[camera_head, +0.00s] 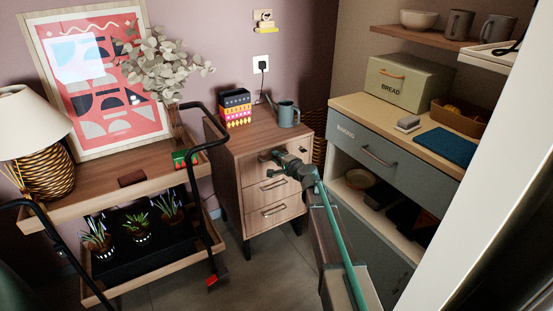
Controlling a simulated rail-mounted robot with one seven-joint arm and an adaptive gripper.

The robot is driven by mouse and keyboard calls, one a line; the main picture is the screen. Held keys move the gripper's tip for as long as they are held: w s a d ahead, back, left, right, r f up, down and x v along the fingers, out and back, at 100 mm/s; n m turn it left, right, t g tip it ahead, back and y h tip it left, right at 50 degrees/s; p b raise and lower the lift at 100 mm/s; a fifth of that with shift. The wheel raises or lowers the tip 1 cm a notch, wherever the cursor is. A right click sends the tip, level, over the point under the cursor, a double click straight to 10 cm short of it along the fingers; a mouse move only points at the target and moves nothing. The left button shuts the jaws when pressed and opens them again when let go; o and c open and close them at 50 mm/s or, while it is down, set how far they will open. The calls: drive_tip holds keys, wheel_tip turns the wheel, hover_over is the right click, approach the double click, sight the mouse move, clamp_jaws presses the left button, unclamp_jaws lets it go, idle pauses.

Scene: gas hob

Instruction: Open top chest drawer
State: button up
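The small wooden chest (229,168) stands on dark legs in the middle of the view, with three drawers stacked in its front. The top drawer (249,171) appears closed, and its handle is mostly hidden behind my gripper. My gripper (268,156) is at the top drawer's front, at about handle height. Its fingers are small and dark here, so I cannot tell whether they touch or grasp the handle. The middle drawer (260,193) and bottom drawer (263,219) are closed, each with a dark bar handle.
A mug (288,113) and a patterned box (235,108) stand on the chest top. A wooden trolley (110,199) with plants is close on the left. A grey cabinet (405,172) stands on the right. Some floor (270,264) is clear before the chest.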

drive_tip(key=shift+w+a, duration=0.1)
clamp_jaws()
idle(0.4)
